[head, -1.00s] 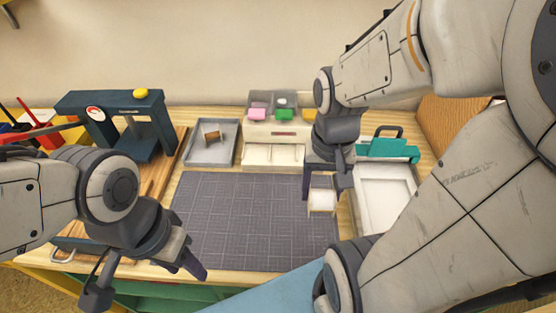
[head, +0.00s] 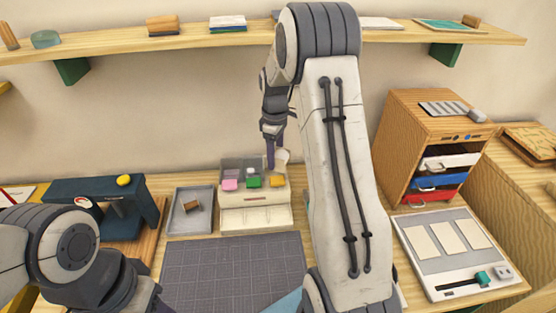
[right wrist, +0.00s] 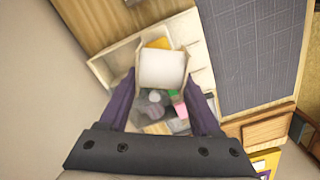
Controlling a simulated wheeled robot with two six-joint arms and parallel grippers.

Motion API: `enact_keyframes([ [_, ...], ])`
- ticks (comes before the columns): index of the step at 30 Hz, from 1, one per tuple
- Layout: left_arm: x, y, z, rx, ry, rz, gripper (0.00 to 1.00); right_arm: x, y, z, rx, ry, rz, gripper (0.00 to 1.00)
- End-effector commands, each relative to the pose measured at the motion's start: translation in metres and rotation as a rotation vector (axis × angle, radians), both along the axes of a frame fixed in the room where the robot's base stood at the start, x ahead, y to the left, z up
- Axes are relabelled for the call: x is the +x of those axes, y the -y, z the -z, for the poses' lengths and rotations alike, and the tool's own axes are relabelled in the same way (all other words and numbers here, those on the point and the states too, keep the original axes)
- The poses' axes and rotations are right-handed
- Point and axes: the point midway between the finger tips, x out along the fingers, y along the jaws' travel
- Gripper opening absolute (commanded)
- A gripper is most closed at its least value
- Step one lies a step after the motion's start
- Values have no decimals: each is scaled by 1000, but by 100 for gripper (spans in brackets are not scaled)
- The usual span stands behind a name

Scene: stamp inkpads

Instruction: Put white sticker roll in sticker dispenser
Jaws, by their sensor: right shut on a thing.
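The white sticker roll (right wrist: 163,70) has tan sides; it also shows small in the head view (head: 282,157). My right gripper (right wrist: 161,82) is shut on it, a purple finger on each side. It holds the roll in the air over the back of a white unit with a clear top (head: 257,218), which looks like the sticker dispenser. Pink, green and orange pieces sit in that top. In the right wrist view the unit (right wrist: 200,62) lies below the roll, which covers part of it. My left gripper is mostly cut off at the head view's bottom edge.
A grey tray (head: 178,222) with a small brown block stands left of the unit. A dark gridded mat (head: 235,270) lies in front, clear where visible. A wooden shelf (head: 230,40) runs above. A drawer cabinet (head: 405,130) stands at right.

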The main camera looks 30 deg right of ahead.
Motion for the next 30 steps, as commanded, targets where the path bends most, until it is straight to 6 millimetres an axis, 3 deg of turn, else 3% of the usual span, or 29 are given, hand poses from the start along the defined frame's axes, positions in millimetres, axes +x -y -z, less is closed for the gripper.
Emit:
enact_keyframes([
  [1, 0, 0, -22, 0, 0, 0, 50, 16, 6, -5, 2, -5, -73, 8],
  [3, 0, 0, -35, 0, 0, 0, 50, 33, 12, 2, 2, -4, -174, 8],
  [7, 0, 0, -53, 0, 0, 0, 50, 58, 22, 16, 2, -3, -332, 8],
  [12, 0, 0, -65, 0, 0, 0, 50, 74, 28, 31, 1, -2, -460, 8],
  [20, 0, 0, -62, 0, 0, 0, 50, 79, 30, 43, -1, 1, -501, 8],
  [30, 0, 0, -42, 0, 0, 0, 50, 78, 29, 71, 1, -1, -499, 8],
])
